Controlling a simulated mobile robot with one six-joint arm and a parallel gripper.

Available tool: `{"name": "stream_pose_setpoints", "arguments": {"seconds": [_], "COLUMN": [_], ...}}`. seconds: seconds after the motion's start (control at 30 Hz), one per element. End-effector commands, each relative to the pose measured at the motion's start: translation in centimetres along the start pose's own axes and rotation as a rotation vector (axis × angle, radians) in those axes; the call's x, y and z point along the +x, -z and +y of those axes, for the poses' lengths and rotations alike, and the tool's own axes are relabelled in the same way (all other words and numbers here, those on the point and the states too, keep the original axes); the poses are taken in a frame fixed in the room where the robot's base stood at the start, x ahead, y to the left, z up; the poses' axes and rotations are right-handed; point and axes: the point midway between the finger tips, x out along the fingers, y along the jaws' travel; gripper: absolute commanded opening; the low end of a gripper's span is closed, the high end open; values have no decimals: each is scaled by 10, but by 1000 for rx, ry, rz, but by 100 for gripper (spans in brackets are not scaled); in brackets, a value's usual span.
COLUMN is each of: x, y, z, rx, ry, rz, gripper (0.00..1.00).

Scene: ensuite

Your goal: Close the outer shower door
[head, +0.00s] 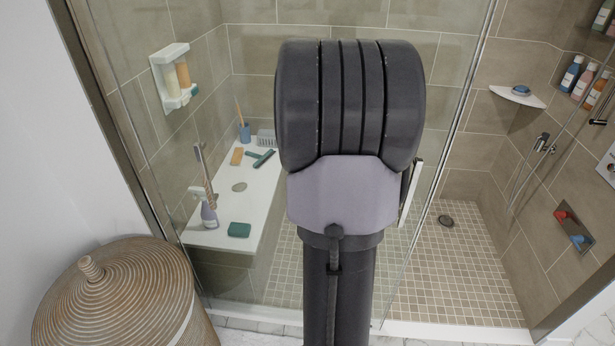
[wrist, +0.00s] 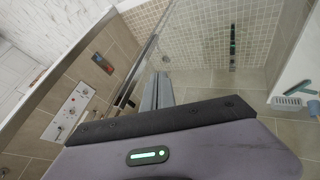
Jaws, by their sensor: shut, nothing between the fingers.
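The outer shower door (head: 440,120) is clear glass. In the head view its edge slants down just right of my arm, with a pale upright handle (head: 410,192) partly hidden by the arm. To the right of this edge the shower looks open. Glass also shows in the wrist view, with a dark bar (wrist: 232,48) on it. My gripper (wrist: 160,88) is shut and empty in the wrist view, pointing away near a glass edge. Whether it touches the glass I cannot tell. In the head view my arm hides the gripper.
A lidded wicker basket (head: 120,300) stands at the lower left, outside the glass. Behind the glass is a white bench (head: 225,215) with bath items. A corner shelf (head: 518,97) and bottles are at the right. The tiled shower floor (head: 455,280) looks clear.

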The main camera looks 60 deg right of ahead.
Motion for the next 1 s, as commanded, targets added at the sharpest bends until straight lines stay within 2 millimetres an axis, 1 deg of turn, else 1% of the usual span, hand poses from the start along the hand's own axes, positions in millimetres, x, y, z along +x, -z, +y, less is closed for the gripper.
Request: {"name": "stream_pose_setpoints", "arguments": {"seconds": [0.4,0.47,0.6,0.7,0.83,1.0], "x": [87,99,107,111,113,113], "y": [-3,-4,-2,-1,-1,-1], "z": [-3,-2,20,29,34,34], "rx": [-3,-2,0,-2,-2,-3], "ry": [2,1,1,2,2,2], "rz": [-3,-3,-1,0,0,0], "gripper": [0,0,0,0,0,0]}}
